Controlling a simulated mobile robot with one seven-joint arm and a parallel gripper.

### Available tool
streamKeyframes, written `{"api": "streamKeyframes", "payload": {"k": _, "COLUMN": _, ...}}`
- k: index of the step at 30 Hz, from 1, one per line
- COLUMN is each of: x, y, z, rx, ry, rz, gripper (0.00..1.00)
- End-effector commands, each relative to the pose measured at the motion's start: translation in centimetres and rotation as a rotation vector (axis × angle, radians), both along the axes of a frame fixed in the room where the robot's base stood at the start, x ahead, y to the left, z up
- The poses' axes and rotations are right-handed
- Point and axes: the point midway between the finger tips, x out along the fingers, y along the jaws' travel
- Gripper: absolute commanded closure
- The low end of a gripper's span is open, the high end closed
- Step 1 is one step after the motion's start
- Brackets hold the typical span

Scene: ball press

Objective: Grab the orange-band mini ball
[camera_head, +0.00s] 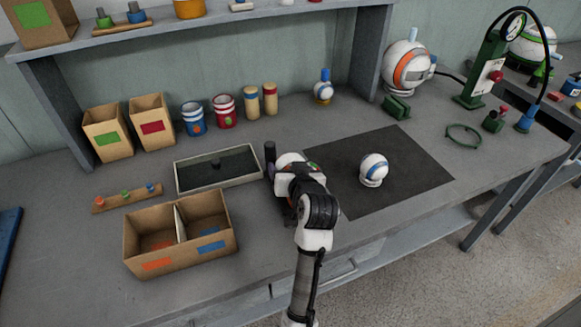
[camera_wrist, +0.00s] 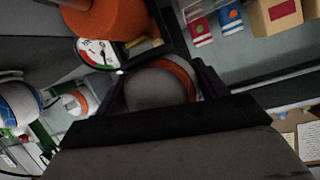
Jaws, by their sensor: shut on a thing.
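The orange-band mini ball (camera_wrist: 160,85) sits between the two dark fingers of my gripper (camera_wrist: 160,88) in the wrist view, grey-white in the shade with an orange band on its right side. In the head view my gripper (camera_head: 271,165) is over the bench between the shallow tray and the black mat. My arm mostly hides the ball there, so its height above the bench is hard to tell.
A blue-band ball (camera_head: 373,168) rests on the black mat (camera_head: 415,165). A shallow tray (camera_head: 178,185) and a two-part cardboard box (camera_head: 133,247) stand left of my gripper. Tins and bottles line the back. A large orange-band ball (camera_head: 408,68) and green pump (camera_head: 487,68) stand at right.

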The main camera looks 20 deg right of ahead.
Motion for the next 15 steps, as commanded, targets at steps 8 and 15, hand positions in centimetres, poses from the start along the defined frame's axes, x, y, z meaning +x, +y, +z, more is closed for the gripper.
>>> {"api": "streamKeyframes", "payload": {"k": 8, "x": 0.0, "y": 0.0, "z": 0.2, "rx": 0.0, "ry": -0.001, "rz": 0.0, "gripper": 0.51}}
{"api": "streamKeyframes", "payload": {"k": 15, "x": 0.1, "y": 0.0, "z": 2.1, "rx": -0.003, "ry": -0.004, "rz": 0.001, "gripper": 0.51}}
